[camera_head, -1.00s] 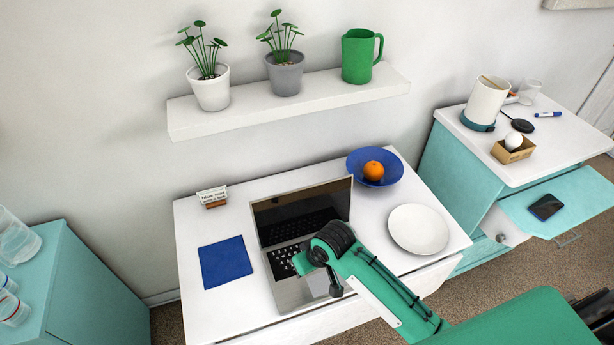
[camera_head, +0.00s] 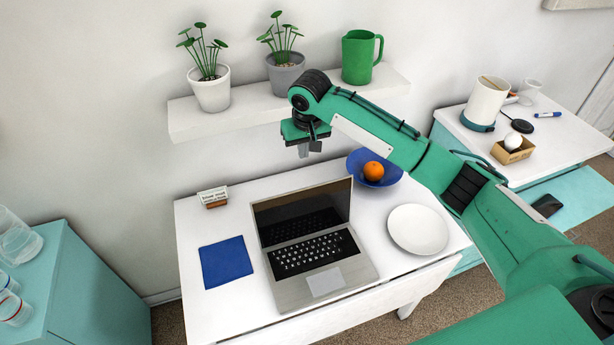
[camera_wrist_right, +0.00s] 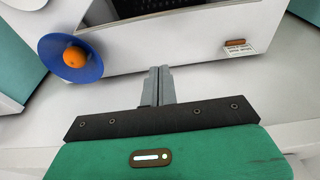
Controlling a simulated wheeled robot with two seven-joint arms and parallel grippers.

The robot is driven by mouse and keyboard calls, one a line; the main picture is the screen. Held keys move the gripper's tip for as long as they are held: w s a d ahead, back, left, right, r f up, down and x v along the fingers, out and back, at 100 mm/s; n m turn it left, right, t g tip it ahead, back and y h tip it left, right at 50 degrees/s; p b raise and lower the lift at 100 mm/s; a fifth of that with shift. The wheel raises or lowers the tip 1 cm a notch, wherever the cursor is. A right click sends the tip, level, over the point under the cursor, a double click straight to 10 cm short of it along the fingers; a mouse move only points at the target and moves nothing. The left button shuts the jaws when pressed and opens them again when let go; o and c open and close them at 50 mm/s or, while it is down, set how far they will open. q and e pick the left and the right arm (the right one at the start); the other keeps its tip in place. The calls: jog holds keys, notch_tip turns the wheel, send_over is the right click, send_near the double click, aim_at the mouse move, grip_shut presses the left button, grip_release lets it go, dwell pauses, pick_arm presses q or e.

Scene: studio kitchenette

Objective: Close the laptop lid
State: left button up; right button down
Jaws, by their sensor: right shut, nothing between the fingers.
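The laptop (camera_head: 318,262) stands open on the white table, its keyboard and touchpad facing the front edge. Its dark screen (camera_head: 302,216) is raised and leans back. My right gripper (camera_head: 310,150) is above and behind the screen's top edge, near the wall shelf, pointing down. Its fingers (camera_wrist_right: 158,84) are shut together and empty in the right wrist view, apart from the laptop. That view also shows part of the laptop (camera_wrist_right: 150,8) at the top edge. My left gripper is not in view.
A blue bowl (camera_head: 393,158) with an orange (camera_head: 373,171) stands right of the screen. A white plate (camera_head: 418,229) and a blue cloth (camera_head: 225,262) flank the laptop. A small sign (camera_head: 213,197) stands at the back left. The shelf (camera_head: 240,116) holds plants and a green jug.

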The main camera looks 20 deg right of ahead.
notch_tip(320, 180, down, 9)
jog(key=s+p, duration=0.1)
jog(key=p, duration=0.4)
jog(key=shift+s+d, duration=0.15)
jog(key=shift+s, duration=0.25)
